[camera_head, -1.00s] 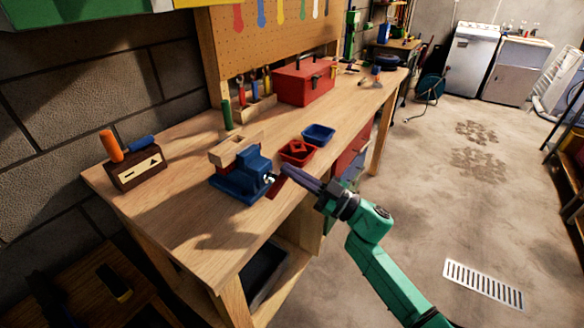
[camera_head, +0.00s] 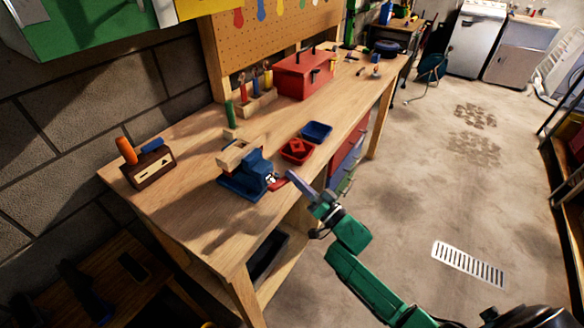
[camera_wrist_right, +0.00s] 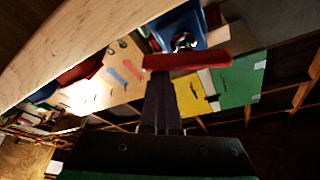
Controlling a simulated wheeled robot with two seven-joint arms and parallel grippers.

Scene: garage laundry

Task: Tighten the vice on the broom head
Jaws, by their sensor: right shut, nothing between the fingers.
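The blue vice (camera_head: 243,184) stands on the workbench near its front edge. A pale wooden block, seemingly the broom head (camera_head: 236,153), sits at its jaws; I cannot tell how tightly it is held. The vice's red handle (camera_head: 279,184) is on the side facing my right gripper (camera_head: 291,176). In the right wrist view the red handle (camera_wrist_right: 205,60) lies across the tips of my shut right gripper (camera_wrist_right: 158,75), touching or very near them, with nothing between the fingers. The blue vice (camera_wrist_right: 182,25) shows behind it. My left gripper is out of view.
Beside the vice are a red tray (camera_head: 298,151) and a blue tray (camera_head: 317,131). A red toolbox (camera_head: 304,75) and a tool rack (camera_head: 257,103) stand farther back. A dark wooden block (camera_head: 147,168) sits at left. The floor at right is open.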

